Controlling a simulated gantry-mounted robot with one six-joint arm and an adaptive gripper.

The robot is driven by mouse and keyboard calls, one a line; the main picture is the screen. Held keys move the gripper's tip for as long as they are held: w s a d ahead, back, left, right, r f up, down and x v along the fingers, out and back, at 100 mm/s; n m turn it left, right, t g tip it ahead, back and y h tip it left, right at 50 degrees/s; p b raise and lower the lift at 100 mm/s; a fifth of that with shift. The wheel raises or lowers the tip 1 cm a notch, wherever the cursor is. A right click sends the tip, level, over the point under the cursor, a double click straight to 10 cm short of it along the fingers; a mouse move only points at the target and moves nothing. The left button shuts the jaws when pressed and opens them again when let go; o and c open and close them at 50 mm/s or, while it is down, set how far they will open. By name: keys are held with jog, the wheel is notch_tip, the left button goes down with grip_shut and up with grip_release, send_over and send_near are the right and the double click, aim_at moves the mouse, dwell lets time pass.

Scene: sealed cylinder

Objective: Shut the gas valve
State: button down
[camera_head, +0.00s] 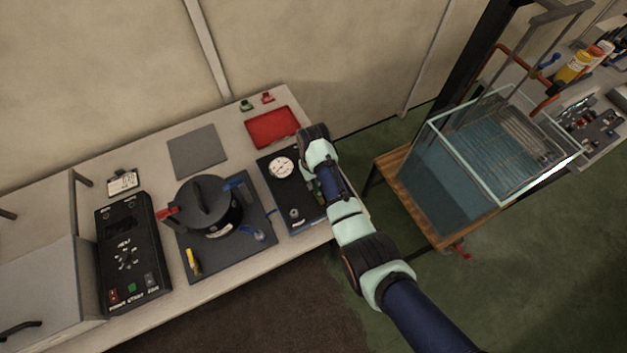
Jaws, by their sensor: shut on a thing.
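A black panel (283,217) lies on the bench, with a round white gauge (281,168) near its top and a small metal fitting (294,213) near its front. My arm reaches in from the lower right and bends over the panel's right side. My gripper (313,187) is low at that side, right of the gauge. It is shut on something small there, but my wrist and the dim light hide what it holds. I cannot make out a separate gas valve handle or its position.
A black lidded pot (208,207) with red and blue side handles stands on a dark mat (190,262) left of the panel. A red tray (272,128) and grey plate (197,150) lie behind. A glass tank (445,185) stands on a wooden table to the right.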

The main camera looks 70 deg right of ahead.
jog(key=shift+r, duration=0.1)
jog(key=m+p, duration=0.1)
jog(key=s+m+p, duration=0.1)
jog(key=m, duration=0.1)
jog(key=shift+d+r+m, duration=0.1)
jog(key=shift+d+m, duration=0.2)
jog(key=shift+d, duration=0.1)
jog(key=m+p, duration=0.1)
jog(key=s+m+p, duration=0.1)
jog(key=m, duration=0.1)
jog(key=s+m+p, duration=0.1)
jog(key=m, duration=0.1)
jog(key=shift+d, duration=0.25)
jog(key=m+p, duration=0.1)
jog(key=m, duration=0.1)
jog(key=s+m+p, duration=0.1)
jog(key=m, duration=0.1)
jog(key=shift+s+a+m, duration=0.1)
jog(key=shift+s+m, duration=0.1)
jog(key=shift+m, duration=0.2)
jog(key=shift+s+a+m+p, duration=0.1)
jog(key=shift+s+m+p, duration=0.2)
jog(key=shift+m, duration=0.45)
jog(key=shift+s+a+m+p, duration=0.15)
jog(key=shift+m+p, duration=0.2)
jog(key=shift+m, duration=0.45)
jog(key=shift+s+a+m+p, duration=0.1)
jog(key=shift+s+m+p, duration=0.2)
jog(key=shift+m, duration=0.45)
jog(key=shift+w, duration=0.1)
